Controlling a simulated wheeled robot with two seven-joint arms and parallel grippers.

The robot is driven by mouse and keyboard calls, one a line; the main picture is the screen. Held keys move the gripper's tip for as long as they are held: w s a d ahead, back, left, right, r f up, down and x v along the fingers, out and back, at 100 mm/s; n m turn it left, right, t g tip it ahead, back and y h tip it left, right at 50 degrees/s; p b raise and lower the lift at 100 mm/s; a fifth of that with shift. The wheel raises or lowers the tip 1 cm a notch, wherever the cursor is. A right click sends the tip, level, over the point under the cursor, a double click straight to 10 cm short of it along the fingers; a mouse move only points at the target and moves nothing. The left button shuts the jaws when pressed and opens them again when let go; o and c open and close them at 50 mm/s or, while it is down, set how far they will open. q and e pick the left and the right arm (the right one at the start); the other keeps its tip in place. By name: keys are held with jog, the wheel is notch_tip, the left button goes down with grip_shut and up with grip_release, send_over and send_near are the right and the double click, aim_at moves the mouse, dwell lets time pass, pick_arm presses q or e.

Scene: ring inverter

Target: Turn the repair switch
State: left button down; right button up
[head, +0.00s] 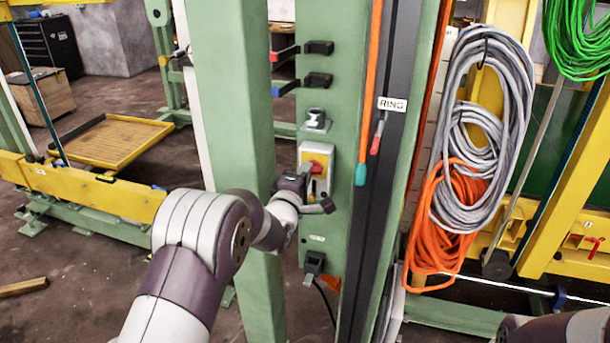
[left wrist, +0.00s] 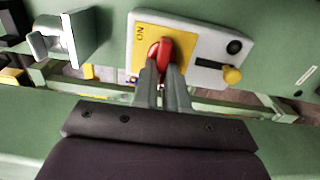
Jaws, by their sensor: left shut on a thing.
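The repair switch is a red knob (head: 316,167) on a yellow plate in a light grey box (head: 318,152), fixed to a green post. In the left wrist view the red knob (left wrist: 163,50) sits on the yellow plate (left wrist: 148,42), marked "ON". My left gripper (head: 309,176) reaches the switch from below left in the head view. In the left wrist view its two fingers (left wrist: 163,78) are shut on the red knob and cover part of it. My right gripper is not in view; only a piece of my right arm shows at the lower right edge.
A small yellow knob (left wrist: 232,74) and a black round button (left wrist: 234,47) sit beside the switch. Black brackets (head: 318,80) and a metal fitting (head: 316,119) stick out above. Orange and grey cable coils (head: 447,215) hang to the right. A green post (head: 232,90) stands close at the left.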

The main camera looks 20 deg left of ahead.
pick_arm(q)
jog(key=shift+f, duration=0.15)
jog(key=c, duration=1.2)
grip_release()
jog(key=shift+s+a, duration=0.1)
jog(key=shift+o, duration=0.2)
jog(key=s+b, duration=0.1)
jog(key=s, duration=1.1)
jog(key=shift+s+a, duration=0.25)
jog(key=shift+s, duration=0.15)
